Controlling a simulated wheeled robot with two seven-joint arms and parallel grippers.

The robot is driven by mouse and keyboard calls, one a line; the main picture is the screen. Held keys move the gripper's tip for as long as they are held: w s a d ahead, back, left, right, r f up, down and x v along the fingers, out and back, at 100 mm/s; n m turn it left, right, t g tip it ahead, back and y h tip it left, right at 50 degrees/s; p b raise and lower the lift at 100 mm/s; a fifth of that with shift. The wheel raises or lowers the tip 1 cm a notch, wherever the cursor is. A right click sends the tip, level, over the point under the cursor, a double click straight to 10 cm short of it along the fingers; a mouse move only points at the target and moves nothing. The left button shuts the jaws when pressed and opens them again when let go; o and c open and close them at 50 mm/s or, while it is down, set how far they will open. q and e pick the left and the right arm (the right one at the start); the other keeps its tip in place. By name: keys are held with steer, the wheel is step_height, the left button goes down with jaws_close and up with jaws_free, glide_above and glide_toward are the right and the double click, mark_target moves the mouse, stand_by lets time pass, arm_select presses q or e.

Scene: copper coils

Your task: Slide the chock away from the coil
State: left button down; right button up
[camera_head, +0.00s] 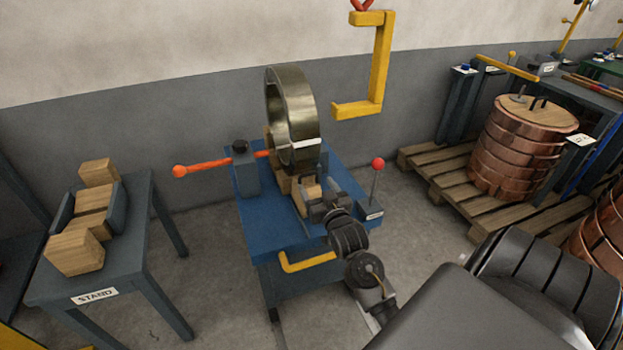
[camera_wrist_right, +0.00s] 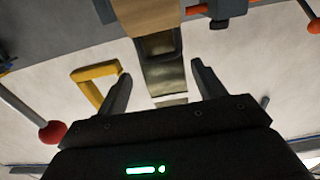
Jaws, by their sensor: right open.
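The coil (camera_head: 291,118), a dull metal ring with a pale strap, stands upright on the blue table (camera_head: 262,222). A wooden chock (camera_head: 308,194) sits at the coil's near foot, partly hidden by my right gripper (camera_head: 322,198). In the right wrist view, my right gripper (camera_wrist_right: 162,85) has its fingers wide apart with nothing between them. The coil (camera_wrist_right: 162,65) shows beyond the fingers, and a wooden block (camera_wrist_right: 150,16), likely the chock, shows at the top edge. I cannot tell whether a finger touches the chock. My left gripper is out of view.
An orange lever (camera_head: 215,165) and a red-knobbed post (camera_head: 376,178) flank the coil. A yellow hook (camera_head: 378,65) hangs behind it at right. A stand (camera_head: 140,222) with wooden blocks is at left. Copper coils (camera_head: 515,150) rest on a pallet (camera_head: 440,187) at right.

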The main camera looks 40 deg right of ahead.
mark_target(311, 188)
steer(key=x, duration=0.5)
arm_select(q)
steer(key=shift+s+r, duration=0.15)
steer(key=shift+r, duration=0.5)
arm_select(e)
steer(key=shift+w, duration=0.1)
